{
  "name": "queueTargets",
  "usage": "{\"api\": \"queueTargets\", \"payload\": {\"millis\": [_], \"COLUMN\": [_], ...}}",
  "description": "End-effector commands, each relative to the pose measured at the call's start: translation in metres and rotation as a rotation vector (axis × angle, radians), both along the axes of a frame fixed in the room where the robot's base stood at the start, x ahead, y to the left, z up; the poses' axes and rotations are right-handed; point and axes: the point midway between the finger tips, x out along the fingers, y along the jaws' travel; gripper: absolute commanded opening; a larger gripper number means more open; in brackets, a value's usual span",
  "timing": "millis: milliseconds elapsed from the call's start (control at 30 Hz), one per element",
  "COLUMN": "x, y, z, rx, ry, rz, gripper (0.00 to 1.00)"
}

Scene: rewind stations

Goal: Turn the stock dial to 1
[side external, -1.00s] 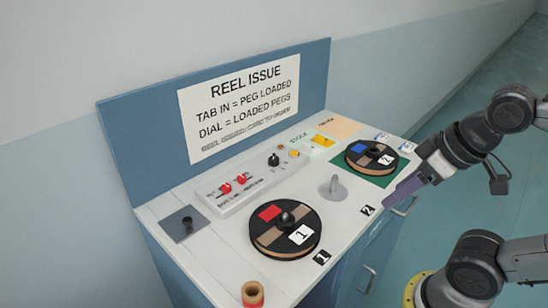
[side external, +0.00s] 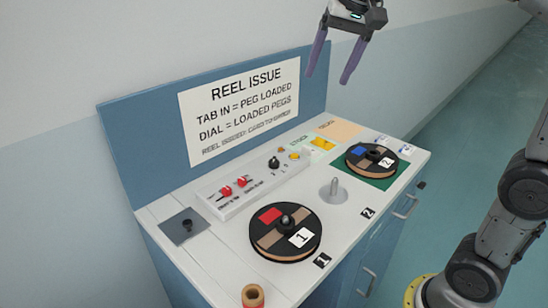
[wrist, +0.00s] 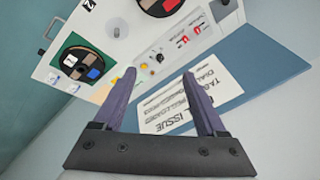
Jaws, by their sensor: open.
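A small black dial knob (side external: 274,162) stands on the white control box (side external: 250,184), right of two red switches (side external: 233,186). I take it for the stock dial; its numbers are too small to read. It also shows as a small dark knob in the wrist view (wrist: 159,58). My gripper (side external: 327,80) is open and empty, pointing down high above the back right of the bench, clear of the dial. In the wrist view its two purple fingers (wrist: 159,73) are spread apart in front of the sign.
A reel marked 1 (side external: 265,240) lies at the front, and a reel marked 2 (side external: 360,166) lies on a green mat (side external: 391,183). A bare metal peg (side external: 334,187) stands between them. A blue back panel (side external: 140,150) with a sign (side external: 240,105) rises behind.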

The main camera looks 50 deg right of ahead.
Motion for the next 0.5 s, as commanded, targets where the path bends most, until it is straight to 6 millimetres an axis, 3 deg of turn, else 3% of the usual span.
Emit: {"api": "queueTargets", "payload": {"millis": [33,267,500], "x": [0.021,0.101,0.174], "y": [-0.004,-0.023,-0.048], "z": [-0.002,-0.024,-0.085], "rx": [0.01,0.045,0.064], "ry": [0.019,0.095,0.183], "rz": [-0.032,-0.161,-0.252], "gripper": [0.74,0.74,0.74]}}
